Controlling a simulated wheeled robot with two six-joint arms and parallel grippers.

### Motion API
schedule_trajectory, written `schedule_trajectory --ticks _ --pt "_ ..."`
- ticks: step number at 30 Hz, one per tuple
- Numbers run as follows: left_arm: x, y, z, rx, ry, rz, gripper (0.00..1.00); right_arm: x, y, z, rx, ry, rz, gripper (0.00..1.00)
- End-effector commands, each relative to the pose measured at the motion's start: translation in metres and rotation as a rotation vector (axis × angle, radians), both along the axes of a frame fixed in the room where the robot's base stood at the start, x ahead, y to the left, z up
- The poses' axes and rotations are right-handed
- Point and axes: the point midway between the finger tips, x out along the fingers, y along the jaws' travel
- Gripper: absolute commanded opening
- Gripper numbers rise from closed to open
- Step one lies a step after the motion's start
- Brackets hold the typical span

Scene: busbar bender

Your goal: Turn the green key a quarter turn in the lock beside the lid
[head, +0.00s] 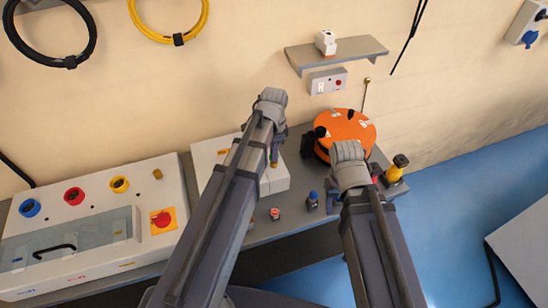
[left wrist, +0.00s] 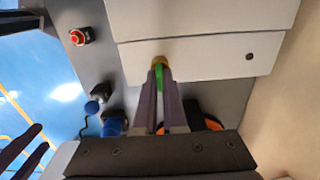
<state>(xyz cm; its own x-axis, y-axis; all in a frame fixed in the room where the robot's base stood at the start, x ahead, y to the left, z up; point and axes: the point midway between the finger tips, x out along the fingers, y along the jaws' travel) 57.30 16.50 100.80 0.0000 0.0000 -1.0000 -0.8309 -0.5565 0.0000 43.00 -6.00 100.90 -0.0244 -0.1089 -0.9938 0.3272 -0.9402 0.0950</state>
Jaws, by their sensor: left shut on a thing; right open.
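My left gripper (head: 275,158) is shut over the white box (head: 205,155) on the bench. In the left wrist view its fingers (left wrist: 160,85) are closed on the green key (left wrist: 159,78). A brass-coloured round piece (left wrist: 158,60) shows at the key's far end, against the box's edge; I cannot tell how deep the key sits in it. A grey lid (head: 85,245) with a black handle is on the pale cabinet at the left. A small brass piece (head: 157,174) stands on that cabinet's top. My right gripper (head: 352,187) is open and empty, above the bench's right part.
An orange reel (head: 347,132) stands behind my right gripper. A red button (head: 274,213) and a blue-capped bottle (head: 312,201) stand near the bench's front edge. A yellow bottle (head: 396,170) is at the right end. A shelf (head: 338,53) is on the wall.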

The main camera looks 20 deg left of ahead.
Motion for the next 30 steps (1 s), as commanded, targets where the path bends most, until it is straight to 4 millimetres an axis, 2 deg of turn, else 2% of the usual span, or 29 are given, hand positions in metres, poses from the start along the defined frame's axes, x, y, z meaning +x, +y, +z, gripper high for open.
schedule_trajectory --ticks 5,13,18,30 --pt "-0.0001 0.0000 0.0000 0.000 0.000 -0.017 0.00 0.0000 0.0000 0.0000 0.000 0.000 0.000 0.50" --pt "-0.0002 -0.0001 0.0000 0.000 0.000 -0.348 0.00 0.0000 0.0000 0.0000 0.000 0.000 0.000 0.50" --pt "-0.0002 -0.0002 0.0000 -0.001 0.001 -0.484 0.00 0.0000 0.0000 0.0000 0.000 0.000 0.000 0.50" --pt "-0.0005 -0.0002 -0.0001 -0.001 0.001 -0.537 0.00 0.0000 0.0000 -0.0001 0.000 0.000 0.000 0.50"
